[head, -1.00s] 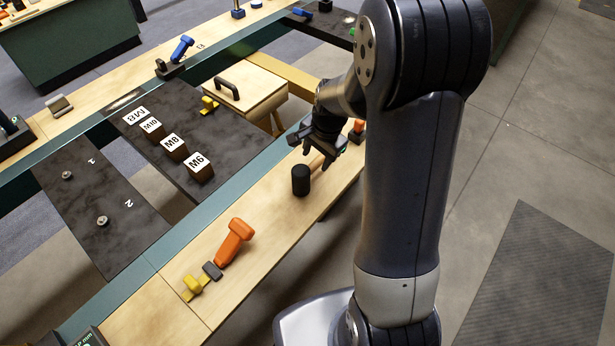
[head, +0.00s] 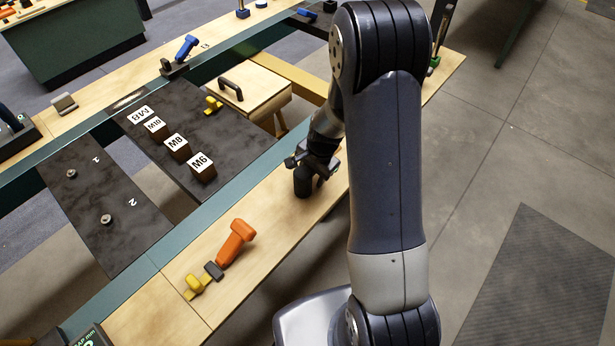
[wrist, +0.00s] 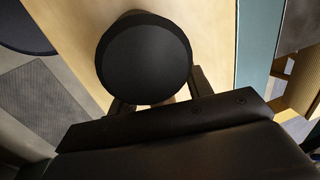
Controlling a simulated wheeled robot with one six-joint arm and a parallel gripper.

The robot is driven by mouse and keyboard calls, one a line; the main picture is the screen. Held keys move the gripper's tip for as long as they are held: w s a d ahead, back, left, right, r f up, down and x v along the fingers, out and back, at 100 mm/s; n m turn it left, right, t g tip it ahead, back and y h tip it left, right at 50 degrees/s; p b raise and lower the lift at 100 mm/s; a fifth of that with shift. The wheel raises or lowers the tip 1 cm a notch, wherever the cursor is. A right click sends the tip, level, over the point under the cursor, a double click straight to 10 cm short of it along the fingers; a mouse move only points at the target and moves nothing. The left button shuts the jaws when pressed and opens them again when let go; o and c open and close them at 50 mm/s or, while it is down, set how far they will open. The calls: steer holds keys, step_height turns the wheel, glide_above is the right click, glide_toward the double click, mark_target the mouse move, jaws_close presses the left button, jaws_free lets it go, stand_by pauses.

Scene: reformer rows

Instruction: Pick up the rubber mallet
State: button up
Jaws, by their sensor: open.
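The rubber mallet (head: 302,184) is on the wooden strip of the bench, its black cylindrical head at the near end. My gripper (head: 314,170) is right at the mallet, just behind and above the head, and hides the wooden handle in the head view. In the wrist view the round black end of the mallet head (wrist: 145,60) fills the upper middle. My open gripper (wrist: 160,98) has one finger on each side beyond it, with a bit of wooden handle showing between them. I cannot tell whether the fingers touch the mallet.
An orange-handled tool (head: 236,241) and a yellow clamp-like piece (head: 198,283) lie on the same strip, nearer. Labelled blocks (head: 202,168) stand on the dark panel to the left. A wooden box with a handle (head: 250,88) is behind. The strip between mallet and orange tool is clear.

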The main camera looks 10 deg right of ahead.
jaws_close()
stand_by(0.4)
steer(key=shift+r, duration=0.15)
